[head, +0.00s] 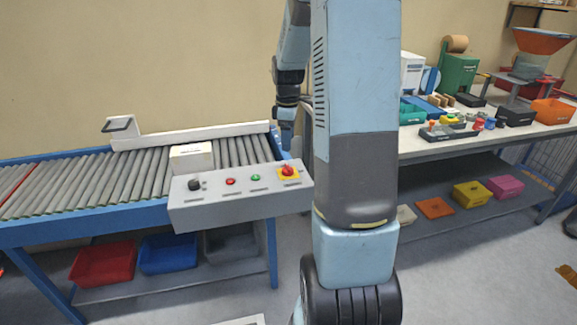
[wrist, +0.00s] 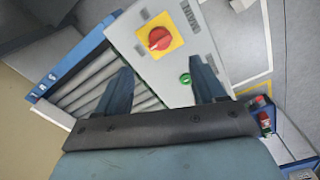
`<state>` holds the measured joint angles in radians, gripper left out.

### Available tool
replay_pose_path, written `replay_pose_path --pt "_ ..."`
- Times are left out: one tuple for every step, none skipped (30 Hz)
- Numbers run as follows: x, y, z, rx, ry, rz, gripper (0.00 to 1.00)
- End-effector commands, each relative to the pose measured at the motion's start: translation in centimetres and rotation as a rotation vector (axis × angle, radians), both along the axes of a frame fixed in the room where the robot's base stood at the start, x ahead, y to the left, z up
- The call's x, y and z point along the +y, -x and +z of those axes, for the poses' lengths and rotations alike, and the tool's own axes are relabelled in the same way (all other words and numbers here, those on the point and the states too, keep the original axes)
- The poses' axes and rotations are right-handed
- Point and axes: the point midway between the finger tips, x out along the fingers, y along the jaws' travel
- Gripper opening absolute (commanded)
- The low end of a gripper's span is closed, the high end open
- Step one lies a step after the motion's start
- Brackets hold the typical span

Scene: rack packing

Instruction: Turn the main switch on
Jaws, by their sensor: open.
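The main switch (wrist: 159,38) is a red rotary knob on a yellow square plate. It sits at one end of the grey control panel (wrist: 178,73), and in the head view it is at the panel's right end (head: 288,171). I cannot tell its marked position. My gripper (wrist: 163,84) is open and empty, with its two dark fingers wide apart. The knob lies beyond the fingertips in the wrist view, apart from them.
The panel also carries a green button (head: 255,177), a red button (head: 230,181) and a black knob (head: 195,184). A white box (head: 191,157) sits on the roller conveyor (head: 95,181) behind it. A workbench (head: 470,141) with bins stands at right.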

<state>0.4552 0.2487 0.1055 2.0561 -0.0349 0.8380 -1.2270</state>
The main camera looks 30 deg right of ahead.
Motion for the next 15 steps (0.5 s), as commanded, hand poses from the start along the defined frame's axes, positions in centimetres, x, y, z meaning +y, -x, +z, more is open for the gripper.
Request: replay_pose_path --pt "0.0 0.1 -1.1 0.006 -0.002 0.000 0.69" --pt "0.0 0.1 -1.6 0.004 -0.002 0.000 0.69" --pt "0.0 0.1 -2.3 0.005 -0.002 -0.001 0.69" --pt "0.0 0.1 -2.8 0.005 -0.002 -0.001 0.69" --pt "0.0 0.1 -3.4 0.005 -0.002 -0.001 0.69" --pt "0.1 0.1 -4.1 0.005 -0.002 -0.001 0.69" --pt "0.1 0.1 -4.6 0.004 -0.002 -0.001 0.69" --pt "0.1 0.1 -5.1 0.005 -0.002 -0.001 0.69" --pt "0.1 0.1 -5.8 0.004 -0.002 -0.001 0.69" --pt "0.0 0.1 -6.3 0.004 -0.002 -0.001 0.69" --pt "0.0 0.1 -6.8 0.004 -0.002 -0.001 0.69" --pt "0.1 0.1 -7.5 0.004 -0.002 0.000 0.69" --pt "0.1 0.1 -7.9 0.004 -0.002 0.000 0.69" --pt "0.1 0.1 -8.3 0.004 -0.002 0.000 0.69" --pt "0.1 0.1 -8.8 0.003 -0.001 0.000 0.69"
